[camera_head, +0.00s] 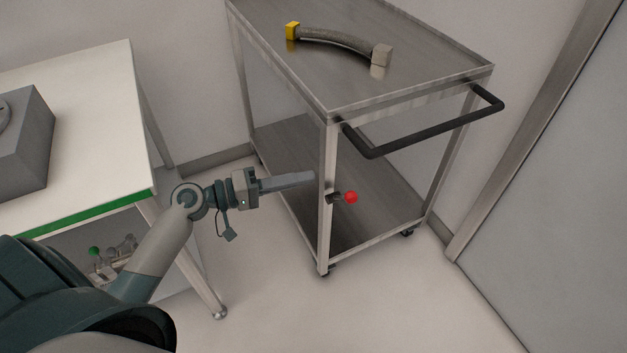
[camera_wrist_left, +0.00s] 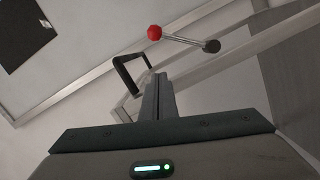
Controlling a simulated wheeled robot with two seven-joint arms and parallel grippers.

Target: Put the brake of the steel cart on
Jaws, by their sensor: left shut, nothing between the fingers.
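The steel cart (camera_head: 335,113) stands right of centre in the head view. Its brake lever has a red knob (camera_head: 351,197) and sits on the near corner post, below the black push handle (camera_head: 425,138). In the left wrist view the red knob (camera_wrist_left: 154,33) is at the end of a thin metal rod (camera_wrist_left: 185,40) that runs to a dark pivot (camera_wrist_left: 212,46). My left gripper (camera_head: 312,177) is shut and empty, its fingers pointing at the corner post, just left of the lever and slightly above it. The fingers (camera_wrist_left: 160,90) show apart from the knob in the wrist view. My right gripper is out of view.
A curved metal hose (camera_head: 340,41) with a yellow end lies on the cart's top. A white table (camera_head: 90,110) with a green edge, bearing a grey box (camera_head: 30,140), stands at the left. A grey door panel (camera_head: 560,200) is at the right. The floor before the cart is clear.

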